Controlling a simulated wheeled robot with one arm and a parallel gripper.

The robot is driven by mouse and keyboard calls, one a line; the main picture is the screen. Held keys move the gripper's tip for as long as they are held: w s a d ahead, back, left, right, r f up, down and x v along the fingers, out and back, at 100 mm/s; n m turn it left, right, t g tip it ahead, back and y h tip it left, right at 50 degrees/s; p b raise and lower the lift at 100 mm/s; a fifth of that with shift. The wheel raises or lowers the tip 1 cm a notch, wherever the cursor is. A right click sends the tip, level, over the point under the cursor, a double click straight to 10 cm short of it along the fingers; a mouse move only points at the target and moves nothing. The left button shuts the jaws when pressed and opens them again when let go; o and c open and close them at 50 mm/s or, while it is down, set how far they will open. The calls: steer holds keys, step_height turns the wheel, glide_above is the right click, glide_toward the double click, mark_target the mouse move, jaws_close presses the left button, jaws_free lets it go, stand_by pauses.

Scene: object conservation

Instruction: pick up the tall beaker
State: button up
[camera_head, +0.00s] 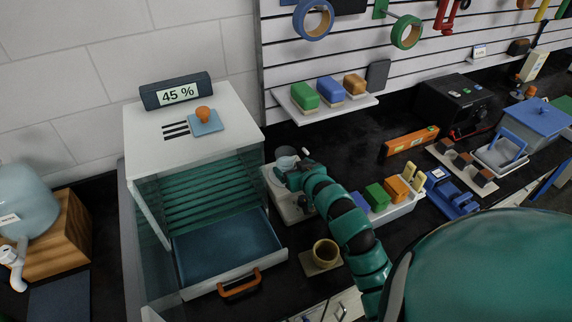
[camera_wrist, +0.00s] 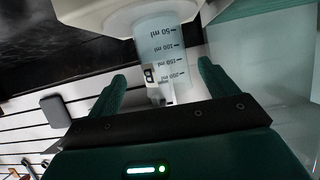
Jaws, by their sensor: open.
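The tall beaker (camera_wrist: 158,42) is clear and pale blue with dark ml markings, and it shows inverted in the wrist view. It stands on a pale base (camera_wrist: 105,14). My gripper (camera_wrist: 162,74) is open, with one green finger on each side of the beaker and a visible gap on both sides. In the head view, the beaker (camera_head: 286,157) is partly hidden by my gripper (camera_head: 298,174), on a light grey device (camera_head: 284,197).
A glass-walled cabinet (camera_head: 186,130) with an open blue drawer (camera_head: 228,246) stands close to the left. A brown cup (camera_head: 325,253) sits on a small mat in front. A tray of coloured blocks (camera_head: 400,206) is to the right. A wall shelf (camera_head: 322,110) holds coloured items behind.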

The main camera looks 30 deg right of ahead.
mark_target(290, 167)
steer(key=shift+a+p+x, duration=0.15)
steer(key=shift+p+x, duration=0.5)
steer(key=shift+x, duration=0.35)
steer(key=shift+a+p+x, duration=0.15)
steer(key=shift+p+x, duration=0.5)
steer(key=shift+x, duration=0.3)
steer(key=shift+w+d+f, duration=0.1)
steer(key=shift+w+f, duration=0.35)
steer(key=shift+w, duration=0.15)
steer(key=shift+c, duration=0.3)
steer(key=c, duration=1.1)
steer(key=shift+c, duration=0.2)
steer(key=shift+r, duration=0.2)
